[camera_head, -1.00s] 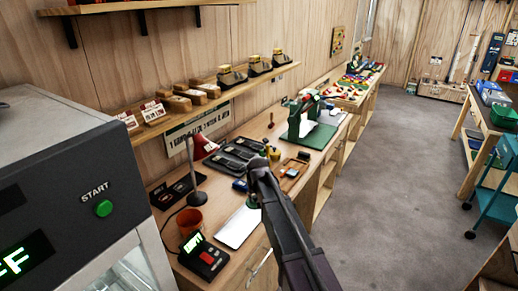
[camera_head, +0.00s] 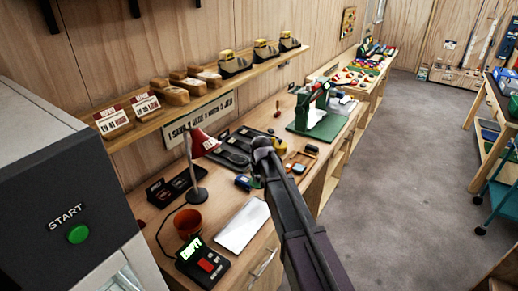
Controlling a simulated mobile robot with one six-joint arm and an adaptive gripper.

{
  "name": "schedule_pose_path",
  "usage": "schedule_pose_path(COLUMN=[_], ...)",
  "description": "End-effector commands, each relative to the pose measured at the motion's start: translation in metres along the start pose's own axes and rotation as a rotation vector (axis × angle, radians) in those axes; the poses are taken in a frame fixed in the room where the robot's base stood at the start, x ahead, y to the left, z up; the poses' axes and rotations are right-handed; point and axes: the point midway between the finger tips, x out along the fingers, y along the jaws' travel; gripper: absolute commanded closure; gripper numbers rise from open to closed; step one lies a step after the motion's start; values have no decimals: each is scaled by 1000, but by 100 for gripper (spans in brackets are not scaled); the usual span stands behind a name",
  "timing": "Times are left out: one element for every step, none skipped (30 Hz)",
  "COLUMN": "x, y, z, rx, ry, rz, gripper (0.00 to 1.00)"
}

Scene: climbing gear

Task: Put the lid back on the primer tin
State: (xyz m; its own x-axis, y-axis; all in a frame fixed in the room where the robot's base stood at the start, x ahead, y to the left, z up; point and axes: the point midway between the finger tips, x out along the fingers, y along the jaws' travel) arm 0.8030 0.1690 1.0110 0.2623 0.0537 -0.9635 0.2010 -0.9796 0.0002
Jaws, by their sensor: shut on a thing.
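My gripper (camera_head: 257,180) hangs at the far end of my dark arm, over the workbench (camera_head: 152,222) just beyond a white sheet. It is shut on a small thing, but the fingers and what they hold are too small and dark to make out. A yellow round thing (camera_head: 280,146) stands just right of my wrist, partly covered by it; I cannot tell whether it is the primer tin. I cannot pick out the lid for certain.
A red lamp (camera_head: 204,143), an orange cup (camera_head: 188,222) and a device with a green display (camera_head: 203,262) stand left of my arm. The white sheet (camera_head: 243,226) lies bare. A green press (camera_head: 318,115) stands beyond, right. A grey machine (camera_head: 60,150) fills the left.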

Motion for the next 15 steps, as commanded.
schedule_pose_path(x=[0,0,0,0,0,0,0,0,0,-1,-1,-2,-2,-3,-3], y=[0,0,1,1,1,1,1,1,1,1,1,1,1,1,1], z=[0,0,0,0,0,0,0,0,-1,-1,-2,-3,-4,-5,-7], rx=[0,1,1,1,1,1,1,1,1,1,1,1,1,1,1], ry=[0,0,0,0,0,0,0,0,0,0,0,0,0,0,0], rz=[0,0,0,0,0,0,0,0,0,0,0,0,0,0,0], gripper=[100,100,100,100,100,100,100,100,100,100,100,100,100,100,100])
